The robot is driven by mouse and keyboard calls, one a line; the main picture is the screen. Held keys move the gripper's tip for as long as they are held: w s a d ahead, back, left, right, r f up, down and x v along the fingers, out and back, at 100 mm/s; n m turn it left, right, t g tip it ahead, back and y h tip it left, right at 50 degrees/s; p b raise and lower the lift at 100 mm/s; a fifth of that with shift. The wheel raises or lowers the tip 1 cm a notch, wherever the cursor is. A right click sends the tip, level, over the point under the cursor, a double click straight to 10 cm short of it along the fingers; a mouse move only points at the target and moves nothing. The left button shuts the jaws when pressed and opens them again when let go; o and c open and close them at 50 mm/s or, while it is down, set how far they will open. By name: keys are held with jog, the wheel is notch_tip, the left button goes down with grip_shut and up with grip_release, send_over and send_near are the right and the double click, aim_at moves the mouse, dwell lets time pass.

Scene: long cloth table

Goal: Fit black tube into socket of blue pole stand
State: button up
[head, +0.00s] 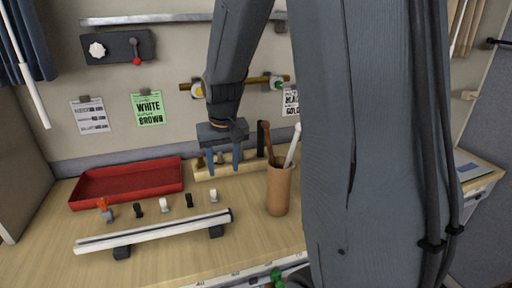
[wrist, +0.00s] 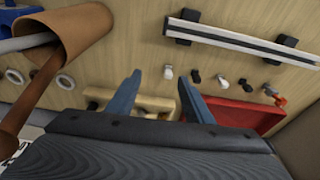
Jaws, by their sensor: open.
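My gripper (head: 225,164) is open and empty, pointing down over the light wooden block (head: 249,167) at the back of the table. Its two blue fingers show apart in the wrist view (wrist: 160,97), with the wooden block (wrist: 152,103) beyond them. A black upright piece (head: 261,138) stands by the block, right of my gripper; I cannot tell whether it is the black tube. I cannot make out a blue pole stand. Blue parts (wrist: 43,77) show beside the brown cup in the wrist view, but what they belong to is unclear.
The brown cup (head: 279,191), holding brown and white sticks, stands close right of my gripper. A red tray (head: 127,184) lies at left. A white rail (head: 155,230) on black feet lies in front, behind it several small clips (head: 164,205).

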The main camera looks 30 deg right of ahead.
aim_at(262, 131)
jog(key=w+d+m+b, duration=0.1)
jog(key=w+d, duration=0.4)
jog(key=d, duration=0.3)
jog(key=w+d+m+h+b, duration=0.1)
jog(key=w+d+m, duration=0.1)
jog(key=w+d, duration=0.4)
jog(key=w+d+m+b, duration=0.2)
jog(key=w+d, duration=0.4)
jog(key=d, duration=0.5)
jog(key=shift+w+f, duration=0.1)
jog(key=shift+f, duration=0.2)
jog(key=shift+p+x, duration=0.45)
jog(key=shift+x, duration=0.65)
jog(key=shift+w+p+x, duration=0.2)
jog(key=shift+p+x, duration=0.45)
jog(key=shift+x, duration=0.7)
jog(key=shift+w+p+x, duration=0.15)
jog(key=shift+p+x, duration=0.45)
jog(key=shift+x, duration=0.7)
grip_shut()
